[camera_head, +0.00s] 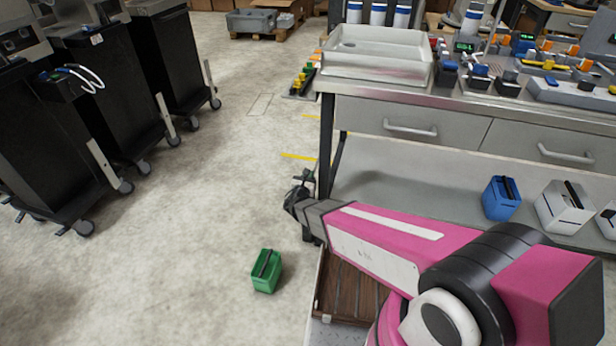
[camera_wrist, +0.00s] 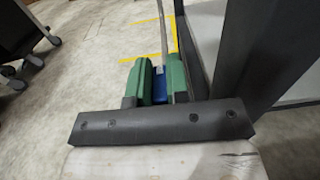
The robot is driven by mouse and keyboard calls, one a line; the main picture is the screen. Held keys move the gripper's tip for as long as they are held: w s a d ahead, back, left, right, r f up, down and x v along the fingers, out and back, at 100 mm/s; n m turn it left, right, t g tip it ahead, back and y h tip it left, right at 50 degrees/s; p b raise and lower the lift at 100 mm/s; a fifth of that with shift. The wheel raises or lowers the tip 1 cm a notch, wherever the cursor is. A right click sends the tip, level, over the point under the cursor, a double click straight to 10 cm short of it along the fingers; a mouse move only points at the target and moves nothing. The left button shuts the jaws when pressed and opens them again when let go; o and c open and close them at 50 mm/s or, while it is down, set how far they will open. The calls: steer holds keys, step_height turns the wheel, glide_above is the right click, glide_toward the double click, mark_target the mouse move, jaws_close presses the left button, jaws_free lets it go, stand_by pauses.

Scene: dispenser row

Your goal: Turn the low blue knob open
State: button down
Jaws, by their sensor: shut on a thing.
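My gripper (camera_wrist: 160,70) shows in the wrist view with its two green fingers close together. They are shut on the blue knob (camera_wrist: 159,91), a small strip of which shows between them. The rest of the knob is hidden by the fingers and the dark gripper body. In the head view my gripper (camera_head: 301,186) is low beside the left front leg of the workbench. It is small and dark there, and the knob cannot be made out.
The workbench (camera_head: 405,95) stands close on the right of my gripper, with its leg (camera_wrist: 222,45) very near. A green container (camera_head: 266,271) stands on the floor. A blue container (camera_head: 501,199) sits under the bench. Black wheeled cabinets (camera_head: 105,85) stand left. Open floor lies between.

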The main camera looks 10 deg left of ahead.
steer(key=shift+n+y, duration=0.3)
steer(key=shift+y, duration=0.1)
steer(key=c, duration=1.1)
jaws_free()
steer(key=s, duration=1)
steer(key=shift+s+a, duration=0.3)
steer(key=shift+s, duration=0.1)
